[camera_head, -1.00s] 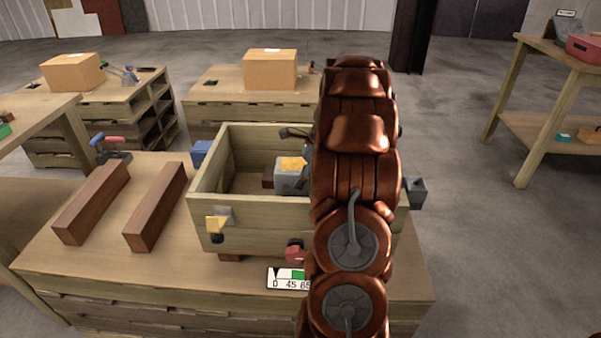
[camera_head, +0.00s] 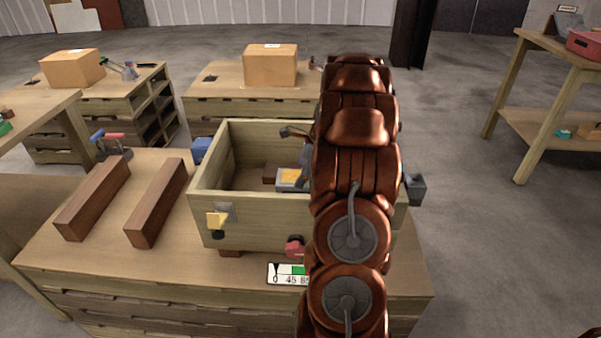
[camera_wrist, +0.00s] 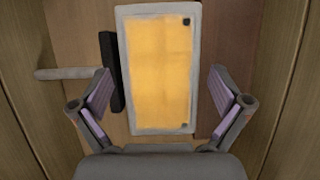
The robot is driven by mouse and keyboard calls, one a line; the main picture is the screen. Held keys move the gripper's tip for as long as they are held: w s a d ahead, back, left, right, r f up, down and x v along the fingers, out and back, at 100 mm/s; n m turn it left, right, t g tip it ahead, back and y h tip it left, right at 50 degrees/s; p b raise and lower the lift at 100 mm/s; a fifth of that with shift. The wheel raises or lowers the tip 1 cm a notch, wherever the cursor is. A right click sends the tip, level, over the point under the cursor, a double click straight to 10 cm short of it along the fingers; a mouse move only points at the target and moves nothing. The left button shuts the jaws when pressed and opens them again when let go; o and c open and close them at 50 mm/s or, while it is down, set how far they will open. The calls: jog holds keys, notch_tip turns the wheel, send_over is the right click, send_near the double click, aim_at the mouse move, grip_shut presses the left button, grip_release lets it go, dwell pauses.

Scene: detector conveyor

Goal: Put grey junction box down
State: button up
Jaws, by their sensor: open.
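The grey junction box (camera_head: 291,180) with a yellow-orange top is low inside the wooden crate (camera_head: 258,217), partly hidden by my arm. In the wrist view the junction box (camera_wrist: 160,70) lies flat, yellow face towards the camera, with a black strip (camera_wrist: 109,72) along its left side. My gripper (camera_wrist: 161,92) is open, with one finger on each side of the box and a visible gap on both sides. In the head view my arm mostly hides the gripper.
A brown block (camera_head: 270,173) lies in the crate beside the box. Crate walls close in on both sides. Two dark wooden beams (camera_head: 95,198) lie left of the crate on the workbench (camera_head: 60,255). A red knob (camera_head: 295,246) and a scale label (camera_head: 286,274) are in front.

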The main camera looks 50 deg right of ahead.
jog(key=shift+r, duration=0.1)
jog(key=shift+r+b, duration=0.3)
jog(key=shift+b, duration=0.15)
jog(key=p+v, duration=0.1)
jog(key=v, duration=1.1)
jog(key=s+a+n+g, duration=0.2)
jog(key=a+n, duration=0.5)
jog(key=a, duration=0.7)
jog(key=s+a+n+g, duration=0.15)
jog(key=a+n, duration=0.45)
jog(key=a, duration=0.9)
jog(key=s+a+f+n+g+h, duration=0.1)
jog(key=s+a+f+n, duration=0.1)
jog(key=s+a+n, duration=0.4)
jog(key=s+a+f+n+g+h, duration=0.1)
jog(key=s+a+n, duration=0.5)
jog(key=s, duration=0.8)
jog(key=n, duration=0.3)
jog(key=shift+a+f+g+h, duration=0.25)
jog(key=shift+f+g+h, duration=0.1)
jog(key=shift+h, duration=0.05)
